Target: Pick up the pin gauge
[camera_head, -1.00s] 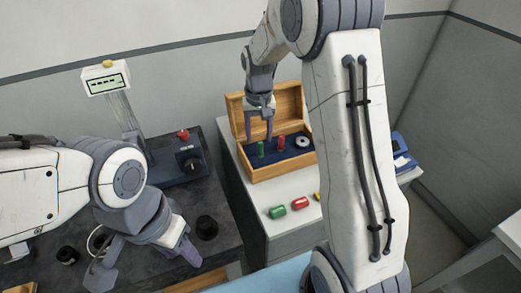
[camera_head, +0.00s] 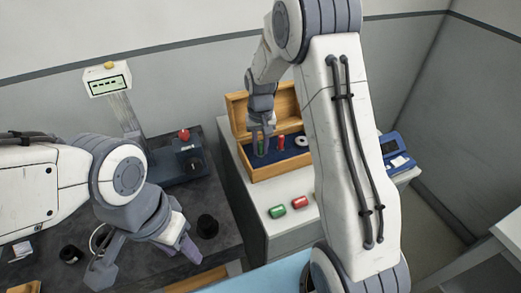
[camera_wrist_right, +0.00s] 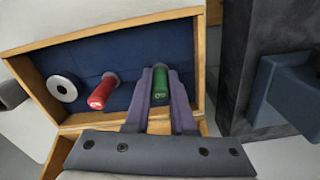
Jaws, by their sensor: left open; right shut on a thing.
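An open wooden box (camera_head: 262,176) with a blue lining stands on the white counter. A green pin gauge (camera_wrist_right: 160,86) and a red pin gauge (camera_head: 281,142) stand in it. The red one also shows in the right wrist view (camera_wrist_right: 103,91). My right gripper (camera_head: 262,150) reaches down into the box and is shut on the green pin gauge. In the right wrist view its purple fingers (camera_wrist_right: 161,80) lie on both sides of the green handle. The green pin's lower end is hidden. My left gripper (camera_head: 145,262) is open and empty over the dark bench at the left.
A grey metal ring (camera_head: 301,141) lies in the box and shows in the right wrist view (camera_wrist_right: 62,88). A green cylinder (camera_head: 277,212) and a red cylinder (camera_head: 300,202) lie on the counter before the box. A display stand (camera_head: 107,83) and a black cup (camera_head: 207,226) are on the dark bench.

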